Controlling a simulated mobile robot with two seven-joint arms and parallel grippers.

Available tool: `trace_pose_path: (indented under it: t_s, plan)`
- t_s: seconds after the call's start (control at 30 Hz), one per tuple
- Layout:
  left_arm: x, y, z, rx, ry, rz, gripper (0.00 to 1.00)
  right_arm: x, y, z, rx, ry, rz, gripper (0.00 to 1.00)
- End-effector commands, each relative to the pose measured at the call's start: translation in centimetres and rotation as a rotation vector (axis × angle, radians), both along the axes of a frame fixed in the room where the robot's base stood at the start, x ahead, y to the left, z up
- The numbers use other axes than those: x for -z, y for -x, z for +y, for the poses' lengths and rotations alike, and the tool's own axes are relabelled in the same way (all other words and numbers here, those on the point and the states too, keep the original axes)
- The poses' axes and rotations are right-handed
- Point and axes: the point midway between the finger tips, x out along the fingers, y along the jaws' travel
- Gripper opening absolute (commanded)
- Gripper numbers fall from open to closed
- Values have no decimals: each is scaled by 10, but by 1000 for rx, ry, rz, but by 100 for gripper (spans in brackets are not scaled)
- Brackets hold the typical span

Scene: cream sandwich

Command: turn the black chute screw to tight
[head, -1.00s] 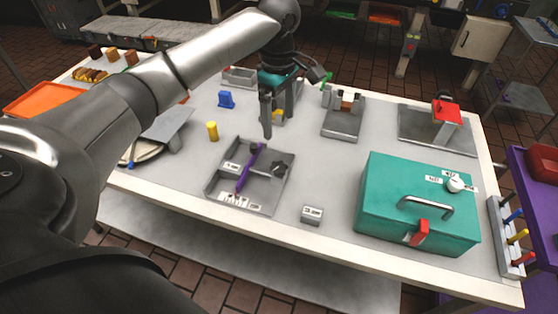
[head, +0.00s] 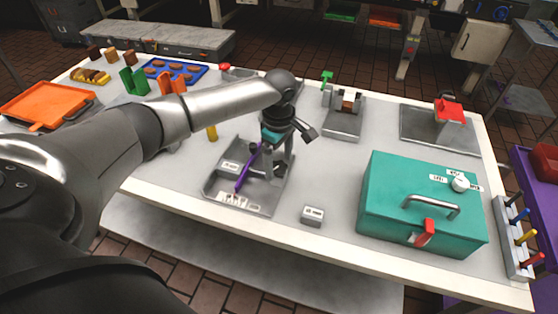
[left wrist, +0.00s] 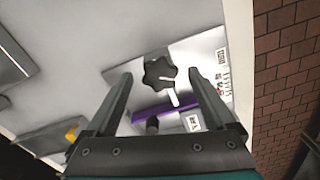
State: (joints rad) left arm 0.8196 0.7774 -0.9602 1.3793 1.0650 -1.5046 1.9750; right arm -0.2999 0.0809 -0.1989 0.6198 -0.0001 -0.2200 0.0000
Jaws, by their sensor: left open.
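The black chute screw (left wrist: 158,70) is a star-shaped knob with a white pointer mark. In the left wrist view it lies in front of and between my left fingertips. My left gripper (left wrist: 160,76) is open, with one finger on each side of the knob; I cannot tell whether they touch it. In the head view my left gripper (head: 276,158) reaches down over the grey chute tray (head: 236,204), largely hiding the knob. A purple bar (head: 247,170) lies slanted across the tray, and it also crosses the left wrist view (left wrist: 164,109). My right gripper is out of view.
A teal box (head: 388,210) with a handle, a red latch and a white dial stands right of the tray. A small grey labelled block (head: 312,215) sits near the front edge. A yellow cylinder (head: 212,133) stands close to my left arm.

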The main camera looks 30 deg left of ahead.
Motion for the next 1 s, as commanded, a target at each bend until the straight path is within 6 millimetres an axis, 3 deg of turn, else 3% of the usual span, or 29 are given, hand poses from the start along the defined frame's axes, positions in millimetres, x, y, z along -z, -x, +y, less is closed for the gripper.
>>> trace_pose_path:
  t_s: [0.17,0.9,1.0]
  plan:
    - [0,0,0,0,0,0,87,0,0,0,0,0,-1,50]
    - [-1,0,0,-1,0,1,4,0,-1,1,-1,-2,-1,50]
    - [-1,0,0,0,0,1,3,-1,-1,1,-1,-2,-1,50]
